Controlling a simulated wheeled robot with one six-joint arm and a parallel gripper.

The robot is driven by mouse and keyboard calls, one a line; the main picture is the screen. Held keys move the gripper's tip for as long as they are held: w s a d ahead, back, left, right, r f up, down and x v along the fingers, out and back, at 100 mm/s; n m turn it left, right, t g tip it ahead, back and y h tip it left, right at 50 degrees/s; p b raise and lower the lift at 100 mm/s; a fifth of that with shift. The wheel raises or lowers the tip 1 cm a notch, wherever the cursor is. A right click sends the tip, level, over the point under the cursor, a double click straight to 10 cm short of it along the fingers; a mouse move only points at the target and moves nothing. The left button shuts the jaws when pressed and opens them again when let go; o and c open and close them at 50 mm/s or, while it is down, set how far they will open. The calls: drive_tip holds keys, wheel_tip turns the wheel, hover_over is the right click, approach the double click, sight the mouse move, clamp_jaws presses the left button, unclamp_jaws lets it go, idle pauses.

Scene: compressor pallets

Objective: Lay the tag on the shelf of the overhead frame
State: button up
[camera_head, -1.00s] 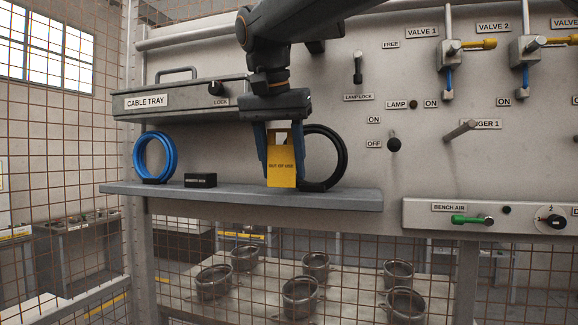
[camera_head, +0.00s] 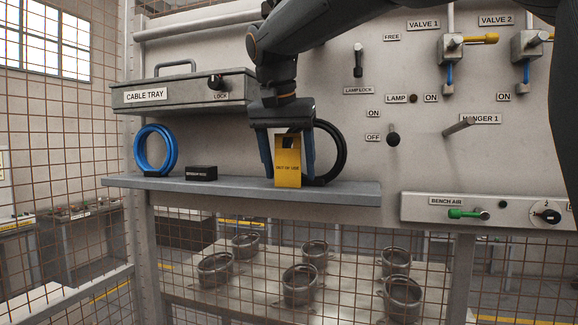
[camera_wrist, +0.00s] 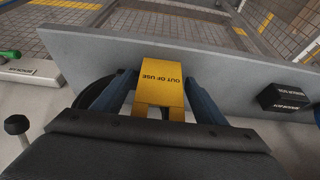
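The yellow tag (camera_head: 288,174), with a dark hole near its top and "OUT OF USE" lettering, is at the front of the grey shelf (camera_head: 230,188). Its lower end meets the shelf near the front edge; whether it stands or leans is hard to tell. My gripper (camera_head: 289,172) is above the shelf with its blue fingers spread on either side of the tag. In the wrist view the tag (camera_wrist: 162,82) lies between the fingers, with gaps on both sides, so my gripper (camera_wrist: 163,92) looks open around it.
A black cable coil (camera_head: 335,152) stands directly behind and right of the tag, close to my right finger. A blue coil (camera_head: 142,152) and a small black block (camera_head: 201,173) are on the shelf's left part. The cable tray box (camera_head: 172,96) is above. Shelf right of the coil is clear.

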sight(287, 151)
drive_tip(key=shift+s+a+r, duration=0.1)
drive_tip(key=shift+r, duration=0.45)
drive_tip(key=b+v, duration=0.1)
drive_tip(key=v, duration=0.3)
drive_tip(key=s+a+b, duration=0.4)
drive_tip(key=s, duration=0.7)
drive_tip(key=shift+s, duration=0.2)
drive_tip(key=shift+r, duration=0.1)
